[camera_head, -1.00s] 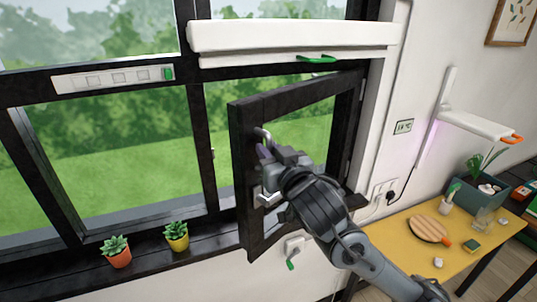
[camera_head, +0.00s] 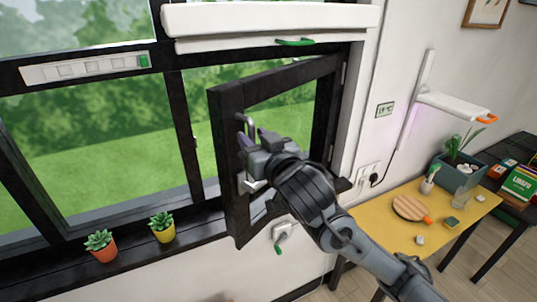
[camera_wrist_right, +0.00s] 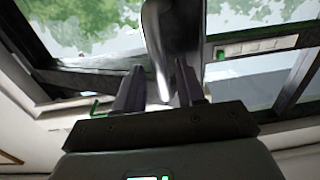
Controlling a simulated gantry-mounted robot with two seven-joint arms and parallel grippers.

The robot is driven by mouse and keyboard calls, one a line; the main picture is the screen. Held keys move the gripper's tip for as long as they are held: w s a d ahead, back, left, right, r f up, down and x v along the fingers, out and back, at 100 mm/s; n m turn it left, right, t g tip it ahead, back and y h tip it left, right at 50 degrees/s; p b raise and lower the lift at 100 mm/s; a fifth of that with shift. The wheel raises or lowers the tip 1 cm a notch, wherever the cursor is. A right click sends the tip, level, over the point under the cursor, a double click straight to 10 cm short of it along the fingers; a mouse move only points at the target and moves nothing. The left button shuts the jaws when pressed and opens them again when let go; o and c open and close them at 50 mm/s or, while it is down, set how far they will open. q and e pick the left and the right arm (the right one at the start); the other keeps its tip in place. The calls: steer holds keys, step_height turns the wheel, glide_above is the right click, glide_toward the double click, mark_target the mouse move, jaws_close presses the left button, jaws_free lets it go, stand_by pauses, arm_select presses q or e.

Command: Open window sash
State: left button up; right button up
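The window sash (camera_head: 231,170) is a black frame hinged at its right side, swung out from the window opening into the room. Its silver handle (camera_head: 249,122) is on the free left edge and also shows as a grey bar in the right wrist view (camera_wrist_right: 164,45). My right gripper (camera_head: 257,139) is at the handle. In the right wrist view its dark fingers (camera_wrist_right: 158,90) stand apart on either side of the handle, with a gap by the left finger. Contact on the right finger is unclear. My left gripper is not in view.
Two potted succulents, one orange (camera_head: 102,248) and one yellow (camera_head: 163,228), stand on the sill left of the sash. A yellow table (camera_head: 385,235) with a round board (camera_head: 409,207) is at the right. A white blind housing (camera_head: 270,20) is above.

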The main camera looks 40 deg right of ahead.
steer(key=b+v, duration=0.9)
steer(key=shift+s, duration=0.25)
stand_by(0.4)
